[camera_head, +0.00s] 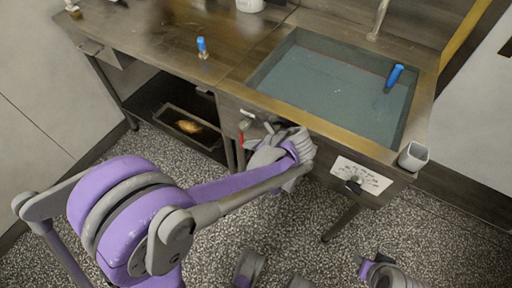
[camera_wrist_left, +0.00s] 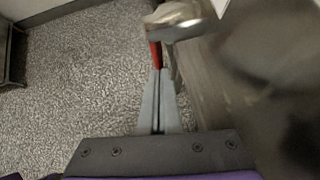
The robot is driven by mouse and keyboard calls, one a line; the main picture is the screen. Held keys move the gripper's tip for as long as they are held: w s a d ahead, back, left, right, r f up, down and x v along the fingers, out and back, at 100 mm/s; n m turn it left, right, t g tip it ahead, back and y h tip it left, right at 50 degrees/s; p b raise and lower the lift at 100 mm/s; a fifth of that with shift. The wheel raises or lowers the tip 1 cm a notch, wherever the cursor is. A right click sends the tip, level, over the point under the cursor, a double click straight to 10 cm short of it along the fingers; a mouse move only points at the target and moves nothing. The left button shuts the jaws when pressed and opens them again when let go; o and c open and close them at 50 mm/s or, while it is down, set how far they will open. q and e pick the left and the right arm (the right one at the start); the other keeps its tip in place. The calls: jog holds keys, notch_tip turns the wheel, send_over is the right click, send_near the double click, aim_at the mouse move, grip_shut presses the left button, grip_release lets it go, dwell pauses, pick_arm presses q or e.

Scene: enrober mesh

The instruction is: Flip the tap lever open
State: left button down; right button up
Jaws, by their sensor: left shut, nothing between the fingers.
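The tap has a metal body (camera_wrist_left: 176,20) and a red lever (camera_wrist_left: 155,54), seen at the top middle of the left wrist view. In the head view the red lever (camera_head: 241,139) hangs on the front of the sink bench, left of my left gripper (camera_head: 262,148). My left gripper also shows in the left wrist view (camera_wrist_left: 158,74). Its fingers are together and empty, with the tips close to the red lever. I cannot tell whether they touch it. The gripper partly hides the tap in the head view.
The sink basin (camera_head: 300,82) holds bluish liquid and a blue-handled tool (camera_head: 394,77). A white panel with a dark knob (camera_head: 353,186) is on the bench front. A grey cup (camera_head: 413,156) is at the right corner. A tray (camera_head: 172,121) lies on the lower shelf.

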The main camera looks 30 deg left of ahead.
jog(key=shift+f, duration=0.1)
dwell(0.3)
pick_arm(q)
jog(key=shift+a+f+y+b, duration=0.1)
jog(key=shift+f+y+b, duration=0.05)
jog(key=shift+y+b, duration=0.15)
pick_arm(e)
jog(key=shift+f, duration=0.3)
